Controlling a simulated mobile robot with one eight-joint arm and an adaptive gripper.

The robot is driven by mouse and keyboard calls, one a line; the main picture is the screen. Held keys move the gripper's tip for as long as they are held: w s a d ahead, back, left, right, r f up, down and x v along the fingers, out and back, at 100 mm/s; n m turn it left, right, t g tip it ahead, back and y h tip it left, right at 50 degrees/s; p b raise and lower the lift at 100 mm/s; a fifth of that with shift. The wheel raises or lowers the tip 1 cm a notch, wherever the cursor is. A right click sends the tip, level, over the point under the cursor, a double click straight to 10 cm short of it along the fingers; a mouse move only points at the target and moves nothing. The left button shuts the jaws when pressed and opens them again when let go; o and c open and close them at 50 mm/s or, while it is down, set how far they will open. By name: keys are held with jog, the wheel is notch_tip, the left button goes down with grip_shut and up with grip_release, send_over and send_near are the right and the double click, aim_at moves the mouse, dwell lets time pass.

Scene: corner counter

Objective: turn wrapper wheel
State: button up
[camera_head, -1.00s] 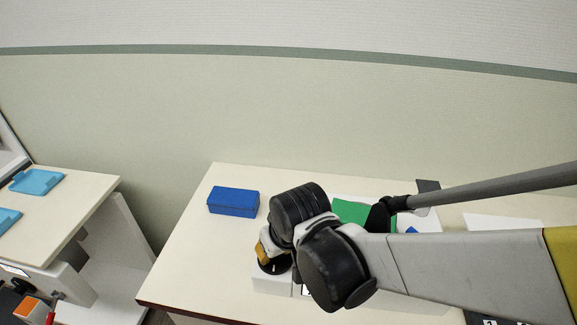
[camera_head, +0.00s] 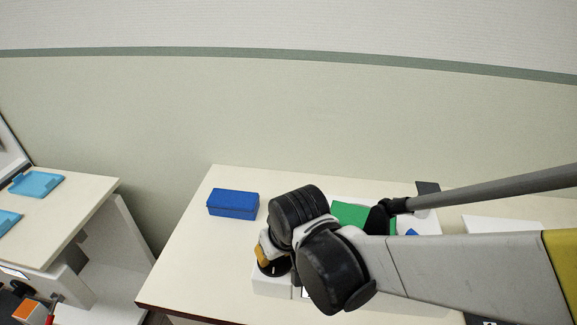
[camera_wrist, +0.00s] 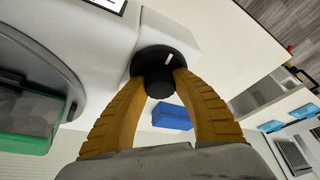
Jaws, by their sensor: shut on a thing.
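The wrapper wheel (camera_wrist: 161,65) is a black round knob with a white mark, on the side of a white machine (camera_wrist: 55,25) in the wrist view. My gripper (camera_wrist: 163,82) has its two ribbed yellow-orange fingers closed on the knob's narrower black part, one on each side. In the head view the black wheel (camera_head: 274,267) shows below my gripper (camera_head: 264,252), at the left end of the white machine (camera_head: 268,284). My wrist and arm cover much of the machine there.
A blue box (camera_head: 233,203) stands on the counter behind and left of the machine. A green piece (camera_head: 350,213) lies behind my arm. Another table with light blue trays (camera_head: 37,183) is at the left. The counter's left front is clear.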

dwell(0.3)
jog(key=o, duration=1.2)
jog(key=shift+w, duration=0.1)
